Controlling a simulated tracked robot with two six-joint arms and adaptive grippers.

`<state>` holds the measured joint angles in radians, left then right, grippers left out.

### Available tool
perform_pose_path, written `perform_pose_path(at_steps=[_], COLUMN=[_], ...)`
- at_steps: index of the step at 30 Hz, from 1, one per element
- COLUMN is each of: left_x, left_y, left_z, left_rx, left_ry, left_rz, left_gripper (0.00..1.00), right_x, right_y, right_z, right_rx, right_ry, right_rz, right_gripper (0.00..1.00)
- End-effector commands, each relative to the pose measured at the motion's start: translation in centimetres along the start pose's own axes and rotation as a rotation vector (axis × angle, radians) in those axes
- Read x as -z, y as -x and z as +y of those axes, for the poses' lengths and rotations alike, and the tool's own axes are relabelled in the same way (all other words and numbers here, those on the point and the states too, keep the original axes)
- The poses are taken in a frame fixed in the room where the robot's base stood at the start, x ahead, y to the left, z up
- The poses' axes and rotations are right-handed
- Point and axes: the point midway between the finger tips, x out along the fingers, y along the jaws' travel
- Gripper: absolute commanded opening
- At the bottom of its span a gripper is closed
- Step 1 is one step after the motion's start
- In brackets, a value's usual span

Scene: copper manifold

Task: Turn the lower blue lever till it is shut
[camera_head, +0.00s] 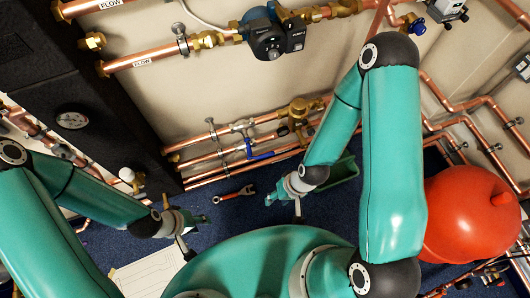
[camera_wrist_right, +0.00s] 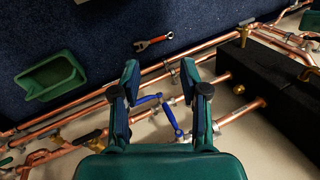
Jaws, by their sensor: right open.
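The blue lever (camera_head: 262,155) sits on a valve in the copper pipes low on the wall. In the head view its handle runs roughly along the pipes. In the right wrist view the blue lever (camera_wrist_right: 172,118) shows between the two fingers, with no clear contact. My right gripper (camera_head: 283,203) is open and empty, below the pipes in the head view; its spread fingers also show in the right wrist view (camera_wrist_right: 161,70). My left gripper (camera_head: 194,232) is to the left, away from the lever, with its fingers apart and nothing between them.
A red-handled wrench (camera_head: 236,193) lies on the blue floor near the pipes. A green tray (camera_head: 347,172) is behind my right forearm. A red tank (camera_head: 470,215) stands at right. A dark block (camera_wrist_right: 265,85) borders the pipes. A pump (camera_head: 270,38) is on the upper pipes.

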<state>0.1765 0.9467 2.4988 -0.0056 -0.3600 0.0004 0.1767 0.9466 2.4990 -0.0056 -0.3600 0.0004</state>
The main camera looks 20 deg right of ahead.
Motion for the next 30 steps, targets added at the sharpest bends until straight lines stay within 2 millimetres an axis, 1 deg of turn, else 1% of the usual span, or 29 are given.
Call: perform_pose_path(at_steps=[5, 8, 11, 13, 14, 15, 17, 18, 20, 21, 22, 23, 24, 26, 27, 29, 30], left_x=[0.0, 0.0, 0.0, 0.0, 0.0, 0.0, 0.0, 0.1, 0.1, 0.1, 0.1, 0.1, 0.1, 0.1, 0.1, 0.1, 0.1], left_y=[0.0, -0.5, -1.9, -3.5, -4.4, -5.6, -7.7, -9.2, -11.5, -13.1, -14.2, -15.4, -16.8, -19.0, -20.4, -22.3, -23.5], left_z=[0.0, -0.2, -0.7, -1.3, -1.6, -2.0, -2.8, -3.3, -4.2, -4.7, -5.1, -5.5, -6.1, -6.9, -7.4, -8.1, -8.5], left_rx=[0.0, 0.0, 0.0, 0.0, 0.0, 0.0, 0.0, 0.0, 0.0, 0.0, 0.0, 0.0, 0.0, 0.0, 0.0, 0.0, 0.0], left_ry=[0.0, 0.0, 0.0, 0.0, 0.0, 0.0, 0.0, 0.0, 0.0, 0.0, 0.0, 0.0, 0.0, 0.0, 0.0, 0.0, 0.0], left_rz=[-0.001, 0.0, 0.0, 0.0, 0.0, 0.0, 0.0, 0.0, 0.0, 0.0, 0.0, 0.0, 0.0, 0.0, 0.0, 0.0, 0.0], left_gripper=[0.4, 0.4, 0.4, 0.4, 0.4, 0.4, 0.4, 0.4, 0.4, 0.4, 0.4, 0.4, 0.4, 0.4, 0.4, 0.4, 0.4], right_x=[0.0, -0.1, -0.3, -0.8, -1.1, -1.4, -2.0, -2.3, -2.4, -2.2, -1.7, -1.1, 0.0, 2.2, 4.0, 6.9, 8.7], right_y=[0.0, -0.6, -2.4, -4.5, -5.6, -7.1, -9.7, -11.4, -13.9, -15.4, -16.5, -17.5, -18.6, -20.1, -20.9, -21.6, -21.8], right_z=[0.0, 0.5, 2.2, 3.9, 4.6, 5.6, 6.9, 7.7, 8.5, 8.8, 8.9, 9.0, 9.1, 9.6, 10.2, 11.5, 12.6], right_rx=[0.0, -0.005, -0.02, -0.035, -0.042, -0.05, -0.052, -0.056, -0.044, -0.025, -0.005, 0.021, 0.062, 0.143, 0.207, 0.318, 0.398], right_ry=[-0.001, -0.034, -0.15, -0.3, -0.383, -0.512, -0.73, -0.891, -1.155, -1.336, -1.47, -1.601, -1.768, -1.999, -2.134, -2.301, -2.386], right_rz=[-0.001, -0.012, -0.055, -0.111, -0.142, -0.188, -0.27, -0.334, -0.44, -0.519, -0.581, -0.647, -0.739, -0.889, -0.996, -1.162, -1.275], right_gripper=[0.45, 0.45, 0.45, 0.45, 0.45, 0.45, 0.45, 0.45, 0.45, 0.45, 0.45, 0.45, 0.45, 0.45, 0.45, 0.45, 0.45])
